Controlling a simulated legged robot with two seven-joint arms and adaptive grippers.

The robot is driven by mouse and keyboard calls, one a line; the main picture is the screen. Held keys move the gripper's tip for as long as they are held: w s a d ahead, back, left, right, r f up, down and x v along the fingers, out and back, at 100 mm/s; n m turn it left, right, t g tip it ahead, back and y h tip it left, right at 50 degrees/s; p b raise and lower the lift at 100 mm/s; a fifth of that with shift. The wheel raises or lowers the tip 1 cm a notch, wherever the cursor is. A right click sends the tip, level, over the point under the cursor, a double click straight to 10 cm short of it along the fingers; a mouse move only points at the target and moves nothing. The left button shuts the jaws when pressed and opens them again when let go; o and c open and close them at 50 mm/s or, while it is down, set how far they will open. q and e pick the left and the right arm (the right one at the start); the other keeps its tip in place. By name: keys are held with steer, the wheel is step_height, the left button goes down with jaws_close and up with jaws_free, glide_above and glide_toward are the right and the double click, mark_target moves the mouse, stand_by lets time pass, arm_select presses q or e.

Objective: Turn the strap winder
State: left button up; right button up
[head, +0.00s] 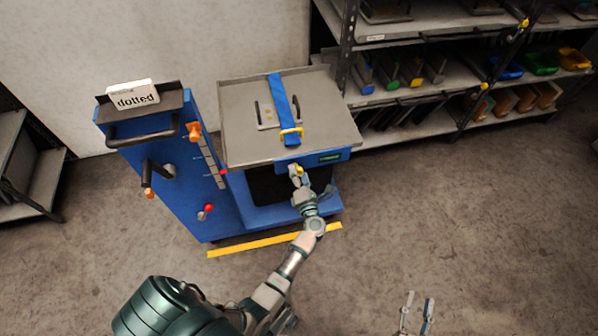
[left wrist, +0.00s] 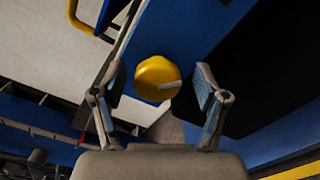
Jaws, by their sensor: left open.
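The strap winder's yellow knob (head: 297,168) sits on the blue front edge of the cart's grey top. In the left wrist view the round yellow knob (left wrist: 157,77) with a pale mark lies between my two fingers, with a gap on each side. My left gripper (head: 301,182) is open around it and not closed on it. A blue strap (head: 279,95) runs across the grey top (head: 343,125) to a yellow buckle (head: 291,134) near the front edge. My right gripper (head: 417,309) is at the bottom of the head view, fingers apart and empty.
A blue panel (head: 167,190) with levers, knobs and a "dotted" sign (head: 133,95) stands left of the top. Shelves with bins (head: 410,80) are at the back right. A yellow floor line (head: 240,248) runs before the cart. The floor at right is clear.

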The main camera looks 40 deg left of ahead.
arm_select(q)
steer(key=v, duration=0.6)
steer(key=shift+s+d, duration=0.2)
steer(key=shift+d, duration=0.2)
